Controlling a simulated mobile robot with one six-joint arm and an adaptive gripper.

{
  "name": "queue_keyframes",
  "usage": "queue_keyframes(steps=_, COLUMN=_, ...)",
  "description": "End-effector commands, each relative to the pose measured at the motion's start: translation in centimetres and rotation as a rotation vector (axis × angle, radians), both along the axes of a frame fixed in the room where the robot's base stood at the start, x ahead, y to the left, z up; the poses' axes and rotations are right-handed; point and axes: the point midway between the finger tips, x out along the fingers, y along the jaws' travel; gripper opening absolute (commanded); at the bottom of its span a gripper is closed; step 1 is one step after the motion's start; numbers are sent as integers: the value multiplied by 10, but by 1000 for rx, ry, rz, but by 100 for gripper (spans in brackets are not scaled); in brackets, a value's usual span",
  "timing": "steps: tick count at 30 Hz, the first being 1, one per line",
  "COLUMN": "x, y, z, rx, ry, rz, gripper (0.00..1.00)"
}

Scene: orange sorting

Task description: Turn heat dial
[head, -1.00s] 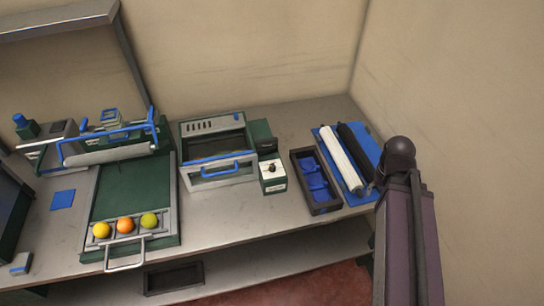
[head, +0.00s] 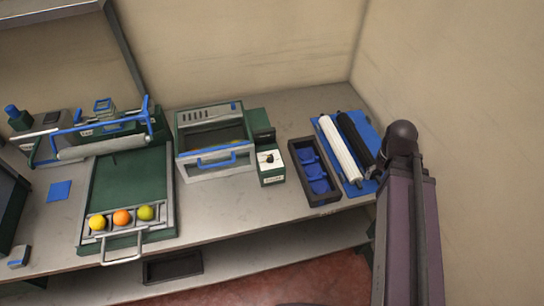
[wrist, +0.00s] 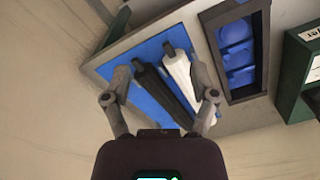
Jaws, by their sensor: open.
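The heat dial (head: 269,158) is a small dark knob on the white face of a green-and-white box, just right of the toaster-like oven (head: 214,147). Its pointer direction is too small to read. In the wrist view my gripper (wrist: 160,72) is open and empty, its two fingers spread over the blue mat with rollers. At the right edge of that view part of a green box (wrist: 296,75) with a white label shows; its dial is not visible there. In the head view my arm stands at the right and my gripper is not visible.
A dark tray with blue pockets (head: 295,153) stands between the dial box and the blue mat (head: 367,186), which holds a white roller (head: 340,150) and a black roller (head: 356,146). At left, a green tray (head: 88,190) holds yellow, orange and green balls. The wall closes the right side.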

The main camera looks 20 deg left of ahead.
Motion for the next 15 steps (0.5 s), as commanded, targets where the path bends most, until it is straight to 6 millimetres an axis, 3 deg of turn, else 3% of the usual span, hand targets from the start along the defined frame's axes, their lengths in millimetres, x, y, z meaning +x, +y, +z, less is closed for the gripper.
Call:
queue_keyframes(steps=8, x=23, y=45, z=7, rx=0, ry=0, rz=376, gripper=75)
queue_keyframes(steps=15, x=42, y=97, z=14, rx=0, ry=1, rz=830, gripper=75)
